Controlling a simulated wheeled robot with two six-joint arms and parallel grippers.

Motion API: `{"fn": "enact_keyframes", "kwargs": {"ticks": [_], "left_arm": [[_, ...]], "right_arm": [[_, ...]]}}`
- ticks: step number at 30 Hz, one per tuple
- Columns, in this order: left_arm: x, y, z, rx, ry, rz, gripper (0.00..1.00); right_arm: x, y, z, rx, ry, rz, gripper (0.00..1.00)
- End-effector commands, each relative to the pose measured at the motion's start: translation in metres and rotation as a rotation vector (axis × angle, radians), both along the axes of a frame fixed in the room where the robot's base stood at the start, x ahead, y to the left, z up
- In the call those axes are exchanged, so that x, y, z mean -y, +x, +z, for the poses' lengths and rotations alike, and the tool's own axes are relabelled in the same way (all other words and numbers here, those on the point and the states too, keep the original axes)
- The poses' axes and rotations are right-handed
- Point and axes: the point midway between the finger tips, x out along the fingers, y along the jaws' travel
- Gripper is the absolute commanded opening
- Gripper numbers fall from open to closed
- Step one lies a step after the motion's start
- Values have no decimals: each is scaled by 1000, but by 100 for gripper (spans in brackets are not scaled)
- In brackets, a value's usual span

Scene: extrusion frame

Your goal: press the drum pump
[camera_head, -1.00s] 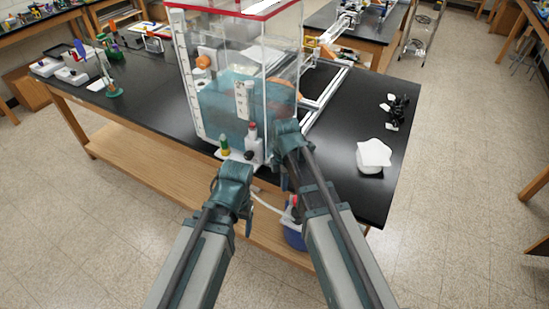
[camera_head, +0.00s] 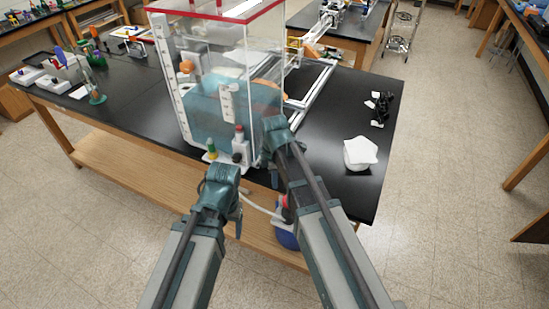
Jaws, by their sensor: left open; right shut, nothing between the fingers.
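A blue drum-like container (camera_head: 287,238) with a red part (camera_head: 284,202) near its top shows below the table's front edge, partly hidden by my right arm. A pale hose (camera_head: 258,208) runs up from it to the left. I cannot tell for sure that this is the drum pump. My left gripper (camera_head: 222,175) is open, in front of the table edge and left of the container. My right gripper (camera_head: 274,130) is shut and empty, higher up, at the front right corner of a clear tank. Both sets of fingertips are mostly hidden by my wrists.
The clear tank (camera_head: 187,105) with a red rim stands on the black table (camera_head: 130,118). Small bottles (camera_head: 239,140) stand at its front foot. A white tub (camera_head: 359,154) and black clips (camera_head: 381,108) lie to the right. The floor (camera_head: 445,190) at right is clear.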

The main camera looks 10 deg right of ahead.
Motion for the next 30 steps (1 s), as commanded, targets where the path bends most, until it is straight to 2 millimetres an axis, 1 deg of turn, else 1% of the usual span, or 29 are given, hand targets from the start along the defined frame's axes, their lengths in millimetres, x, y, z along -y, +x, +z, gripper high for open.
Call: {"fn": "enact_keyframes", "kwargs": {"ticks": [1,12,18,21,24,30], "left_arm": [[0,0,6,0,0,1,72],[0,0,28,0,-1,6,72],[0,0,38,0,-2,8,72],[0,0,41,0,-2,9,72],[0,0,43,0,-2,10,72],[0,0,44,0,-2,10,72]], "right_arm": [[4,6,6,-1,0,-94,0],[34,38,28,-1,0,-901,0],[49,51,38,-2,-1,-1283,0],[55,56,41,-2,-1,-1426,0],[59,59,43,-3,-2,-1528,0],[62,61,44,-2,-2,-1621,0]]}}
